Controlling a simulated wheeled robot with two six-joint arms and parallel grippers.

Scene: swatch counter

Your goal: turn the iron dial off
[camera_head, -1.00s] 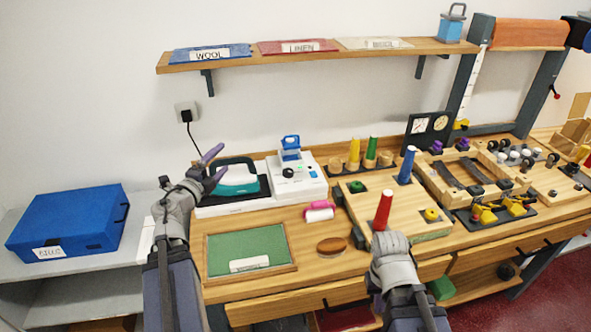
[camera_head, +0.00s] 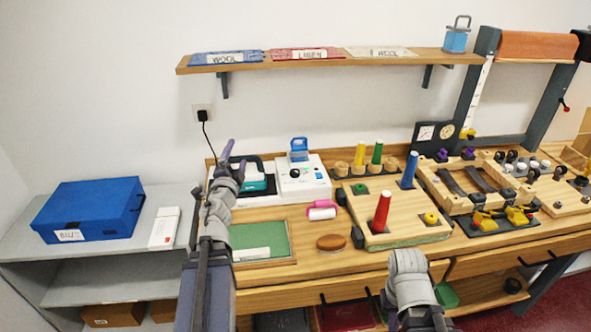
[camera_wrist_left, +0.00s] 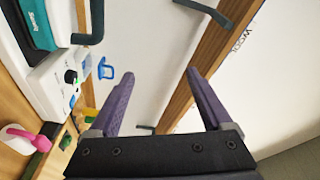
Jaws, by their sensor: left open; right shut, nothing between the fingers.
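The iron dial (camera_head: 295,174) is a small black knob on the white control unit (camera_head: 316,190) behind the counter's left part. The dial also shows in the left wrist view (camera_wrist_left: 70,76), with a small green spot beside it. The teal iron (camera_head: 256,182) rests left of the unit, partly hidden by my left arm. My left gripper (camera_head: 230,156) is open and empty, raised left of the dial and apart from it. Its purple fingers point toward the wall in the left wrist view (camera_wrist_left: 158,80). My right gripper (camera_head: 394,306) is shut low at the counter's front; its fingertips are hardly visible.
A blue box (camera_head: 90,208) stands on the grey side shelf. A wall shelf (camera_head: 330,63) with labelled swatches runs above. A green board (camera_head: 262,240), pink roller (camera_head: 321,211) and brown brush (camera_head: 331,243) lie in front; colored cones (camera_head: 381,212) stand right.

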